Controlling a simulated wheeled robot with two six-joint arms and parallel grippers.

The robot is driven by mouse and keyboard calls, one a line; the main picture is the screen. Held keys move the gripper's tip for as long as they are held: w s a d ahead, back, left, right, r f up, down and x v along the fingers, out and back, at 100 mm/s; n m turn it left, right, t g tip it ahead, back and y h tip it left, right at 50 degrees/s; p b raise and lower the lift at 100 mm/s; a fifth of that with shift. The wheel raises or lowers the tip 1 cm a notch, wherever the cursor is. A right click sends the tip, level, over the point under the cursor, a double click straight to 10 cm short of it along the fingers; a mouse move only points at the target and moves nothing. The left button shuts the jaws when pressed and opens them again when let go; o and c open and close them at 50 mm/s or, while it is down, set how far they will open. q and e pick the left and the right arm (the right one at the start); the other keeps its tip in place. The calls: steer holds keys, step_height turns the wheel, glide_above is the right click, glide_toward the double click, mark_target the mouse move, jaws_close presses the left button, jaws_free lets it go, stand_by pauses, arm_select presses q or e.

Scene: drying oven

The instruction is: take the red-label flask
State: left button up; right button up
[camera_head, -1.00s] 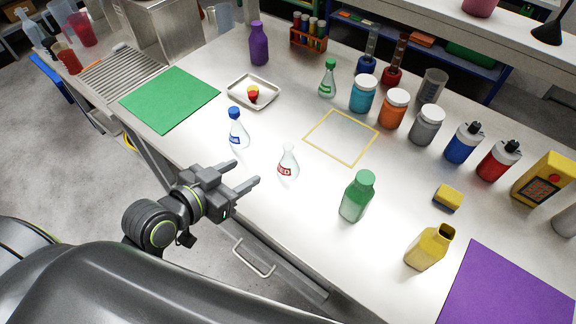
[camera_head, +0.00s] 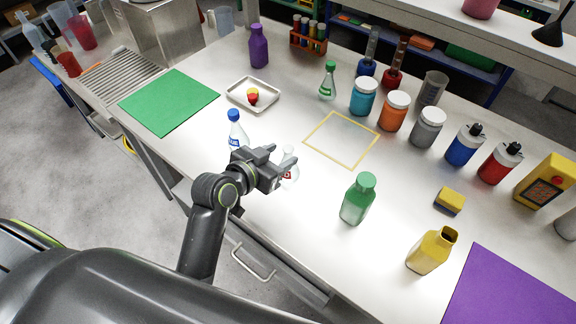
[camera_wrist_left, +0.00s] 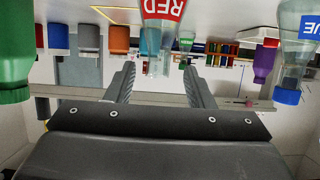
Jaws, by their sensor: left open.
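In the left wrist view, which is upside down, the red label on the flask (camera_wrist_left: 162,10) shows large, in line with the gap between the open fingers (camera_wrist_left: 161,75). I cannot tell whether the fingers touch it. My right gripper is not in view.
A blue-label flask (camera_head: 236,130) stands close to my left gripper. A green bottle (camera_head: 357,203) and a yellow bottle (camera_head: 430,255) stand to the right. A metal tray (camera_head: 272,103) and a yellow outlined square (camera_head: 322,149) lie behind. Several jars line the back.

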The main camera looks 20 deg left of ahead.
mark_target(285, 154)
arm_select(q)
steer(key=shift+x, duration=1.9)
steer(key=shift+s+d, duration=0.1)
jaws_close()
